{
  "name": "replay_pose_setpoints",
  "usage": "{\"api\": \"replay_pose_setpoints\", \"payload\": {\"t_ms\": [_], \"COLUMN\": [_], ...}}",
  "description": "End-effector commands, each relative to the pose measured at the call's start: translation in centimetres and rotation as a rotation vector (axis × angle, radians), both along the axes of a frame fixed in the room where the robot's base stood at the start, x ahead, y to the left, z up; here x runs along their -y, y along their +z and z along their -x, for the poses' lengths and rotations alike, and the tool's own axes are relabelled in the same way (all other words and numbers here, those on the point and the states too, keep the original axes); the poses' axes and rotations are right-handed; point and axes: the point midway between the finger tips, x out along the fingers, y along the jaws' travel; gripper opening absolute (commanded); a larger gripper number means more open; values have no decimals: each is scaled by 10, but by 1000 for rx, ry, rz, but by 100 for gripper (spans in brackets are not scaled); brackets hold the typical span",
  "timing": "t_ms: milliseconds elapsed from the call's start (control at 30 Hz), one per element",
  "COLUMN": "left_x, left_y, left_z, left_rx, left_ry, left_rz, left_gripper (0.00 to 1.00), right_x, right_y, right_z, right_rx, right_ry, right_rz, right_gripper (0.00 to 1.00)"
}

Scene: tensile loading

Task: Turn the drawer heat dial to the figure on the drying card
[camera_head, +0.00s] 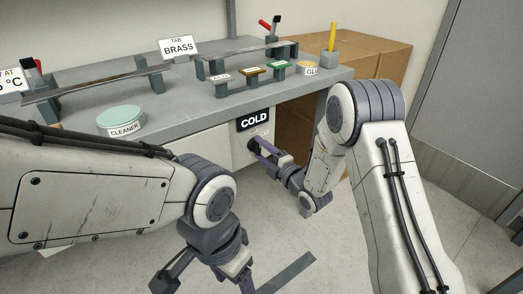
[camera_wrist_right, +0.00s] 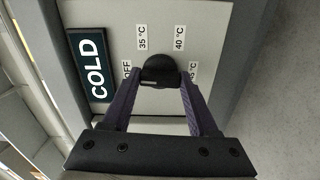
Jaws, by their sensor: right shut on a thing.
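The dark round heat dial (camera_wrist_right: 160,68) is on the pale drawer front (camera_wrist_right: 205,18), below the COLD sign (camera_head: 254,120). My right gripper (camera_head: 256,145) is shut on the dial, with one finger on each side in the right wrist view (camera_wrist_right: 160,82). Labels around the dial read OFF, 35 °C and 40 °C; a further one is partly covered by a finger. I cannot make out the dial's pointer. The drying card (camera_head: 12,80) is cut off at the left edge; "°C" shows, its full figure does not. My left gripper (camera_head: 203,282) is open and empty, low over the floor.
The floor in front is mostly clear.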

Motion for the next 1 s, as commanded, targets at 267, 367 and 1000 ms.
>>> {"api": "replay_pose_setpoints", "payload": {"t_ms": [267, 367, 1000], "left_x": [0, 0, 0], "left_y": [-5, -6, -6], "left_z": [0, 0, 0], "left_rx": [0, 0, 0], "left_ry": [0, 0, 0], "left_rz": [0, 0, 0], "left_gripper": [67, 67, 67], "right_x": [1, 1, 1], "right_y": [-1, -1, 0], "right_z": [0, 0, 0], "right_rx": [-120, -175, -532], "right_ry": [-1, -1, -3], "right_rz": [-163, -239, -731], "right_gripper": [4, 4, 4]}}
